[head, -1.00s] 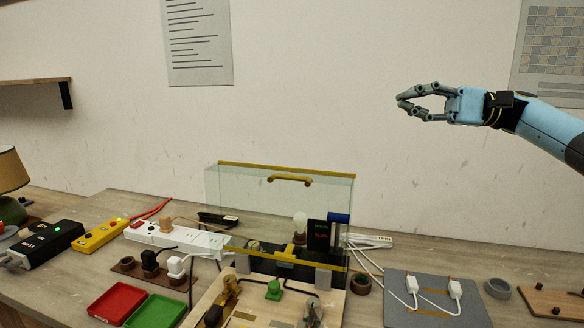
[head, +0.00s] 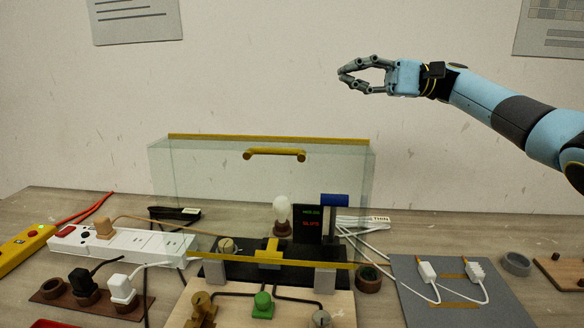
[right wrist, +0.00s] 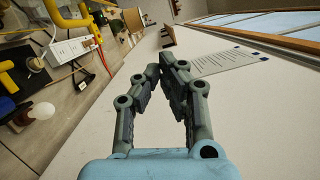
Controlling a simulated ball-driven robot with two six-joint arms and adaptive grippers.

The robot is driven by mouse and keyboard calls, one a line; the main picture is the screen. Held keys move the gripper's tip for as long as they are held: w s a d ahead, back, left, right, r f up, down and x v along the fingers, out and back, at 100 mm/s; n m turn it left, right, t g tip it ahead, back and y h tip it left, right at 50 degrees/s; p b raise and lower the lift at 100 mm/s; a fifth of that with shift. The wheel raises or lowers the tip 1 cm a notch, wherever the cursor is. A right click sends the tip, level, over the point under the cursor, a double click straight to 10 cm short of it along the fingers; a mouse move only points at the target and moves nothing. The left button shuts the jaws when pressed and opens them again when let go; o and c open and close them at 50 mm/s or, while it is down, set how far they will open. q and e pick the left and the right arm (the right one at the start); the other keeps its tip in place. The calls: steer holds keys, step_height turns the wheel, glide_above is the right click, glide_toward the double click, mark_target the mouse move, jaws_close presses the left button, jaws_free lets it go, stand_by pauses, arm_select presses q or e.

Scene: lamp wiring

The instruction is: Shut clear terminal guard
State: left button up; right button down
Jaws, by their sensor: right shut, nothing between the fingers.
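The clear terminal guard (head: 330,170) stands raised over the wiring board (head: 280,302), with a yellow top edge and a yellow handle (head: 274,154). A yellow bar (head: 320,264) runs along its lower edge. My right gripper (head: 343,79) is up against the wall background, above and to the right of the handle, apart from the guard. Its fingertips meet and hold nothing. In the right wrist view the gripper (right wrist: 165,70) is also shut and empty, and part of the yellow handle (right wrist: 65,12) shows at the upper left. My left gripper is out of view.
A white bulb (head: 282,208) and a black meter (head: 308,225) stand behind the guard's lower bar. A white power strip (head: 150,242) lies at left. A grey mat (head: 420,308) with white plugs lies at right. The air around my right gripper is clear.

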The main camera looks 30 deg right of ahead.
step_height(320, 180, down, 16)
steer(key=b, duration=1.4)
steer(key=w+a+r+p, duration=0.1)
steer(key=a+p, duration=0.3)
steer(key=a, duration=0.7)
steer(key=shift+w+a+r+p, duration=0.25)
steer(key=shift+r+p, duration=0.1)
steer(key=shift+r, duration=0.2)
